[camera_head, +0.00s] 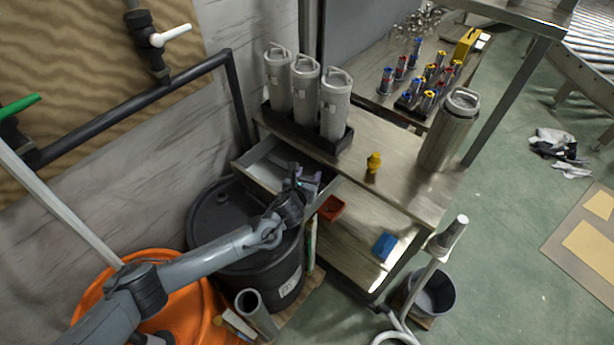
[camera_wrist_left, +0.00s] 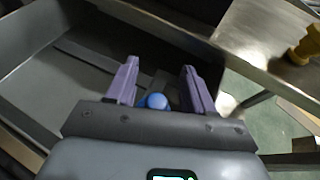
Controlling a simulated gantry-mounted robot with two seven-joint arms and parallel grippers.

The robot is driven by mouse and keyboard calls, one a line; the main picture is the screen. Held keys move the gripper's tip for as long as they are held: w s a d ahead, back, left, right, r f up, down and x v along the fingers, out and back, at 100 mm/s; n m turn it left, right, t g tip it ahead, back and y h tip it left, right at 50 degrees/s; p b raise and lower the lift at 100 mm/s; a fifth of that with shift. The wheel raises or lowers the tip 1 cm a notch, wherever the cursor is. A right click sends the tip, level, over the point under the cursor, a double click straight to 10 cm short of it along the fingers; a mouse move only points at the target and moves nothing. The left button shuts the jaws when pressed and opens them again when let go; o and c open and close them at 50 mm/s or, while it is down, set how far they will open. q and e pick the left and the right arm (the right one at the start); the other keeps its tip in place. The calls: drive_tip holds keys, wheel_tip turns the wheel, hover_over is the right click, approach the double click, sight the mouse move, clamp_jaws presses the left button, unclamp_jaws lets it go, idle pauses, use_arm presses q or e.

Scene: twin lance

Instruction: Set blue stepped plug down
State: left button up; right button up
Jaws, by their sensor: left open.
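My left gripper (camera_head: 309,181) is over the front end of the open grey drawer (camera_head: 262,165) in the head view. In the left wrist view its two purple fingers (camera_wrist_left: 159,67) are spread apart. The blue stepped plug (camera_wrist_left: 155,101) shows as a round blue top between the lower parts of the fingers, with a visible gap to the right finger. Its lower part is hidden by the gripper body, and I cannot tell what it rests on. The plug is hidden in the head view. My right gripper is not in view.
A yellow stepped piece (camera_head: 374,162) stands on the bench top (camera_head: 400,172), right of the drawer. Grey canisters (camera_head: 305,97) stand behind it. A red tray (camera_head: 331,208) and a blue block (camera_head: 384,246) are on the lower shelf. A black drum (camera_head: 235,265) stands below my arm.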

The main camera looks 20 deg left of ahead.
use_arm(q)
drive_tip(key=shift+s+a+f, duration=0.15)
drive_tip(key=shift+s+f, duration=0.05)
drive_tip(key=shift+f, duration=0.2)
drive_tip(key=shift+r, duration=0.3)
drive_tip(key=p+v, duration=0.1)
drive_tip(key=v, duration=0.3)
drive_tip(key=p+v, duration=0.1)
drive_tip(key=v, duration=0.3)
drive_tip(key=p+v, duration=0.1)
drive_tip(key=v, duration=0.3)
drive_tip(key=shift+r, duration=0.45)
drive_tip(key=s+d+f+n+g+h, duration=0.1)
drive_tip(key=s+d+f+n+g, duration=0.15)
drive_tip(key=s+n, duration=0.5)
drive_tip(key=s+d+f+n+g+h, duration=0.1)
drive_tip(key=s+d+n+g, duration=0.25)
drive_tip(key=s+n, duration=0.45)
drive_tip(key=s+a+n+g, duration=0.2)
drive_tip(key=s+a+n, duration=0.2)
drive_tip(key=s+n, duration=0.4)
drive_tip(key=s+a+n+g+y, duration=0.1)
drive_tip(key=s+a+n+g, duration=0.1)
drive_tip(key=s+a+n, duration=0.3)
drive_tip(key=s+n, duration=0.3)
drive_tip(key=n, duration=0.2)
drive_tip(key=shift+s+a+f, duration=0.25)
drive_tip(key=shift+s+f, duration=0.05)
drive_tip(key=shift+f, duration=0.1)
